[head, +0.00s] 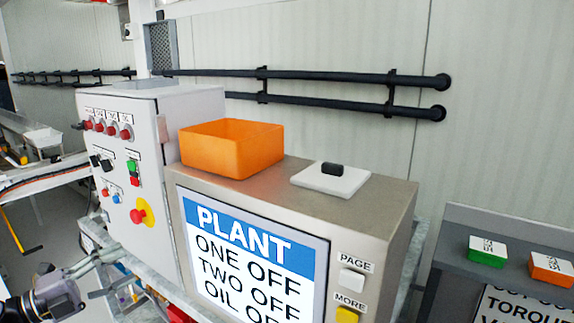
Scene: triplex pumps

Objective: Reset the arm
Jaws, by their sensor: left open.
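My left gripper (98,268) shows at the lower left corner, in front of the lower part of a white control cabinet (150,215). Its grey fingers are apart and nothing shows between them. It points up and to the right, below the cabinet's buttons. I cannot tell how far it is from the cabinet and frame. My right gripper is not in view.
A steel panel box (400,215) with a PLANT screen (252,262) stands right of the cabinet. An orange bin (232,150) and a white plate with a black knob (331,179) sit on it. A grey console (500,222) stands at right. Black pipes (325,75) run along the wall.

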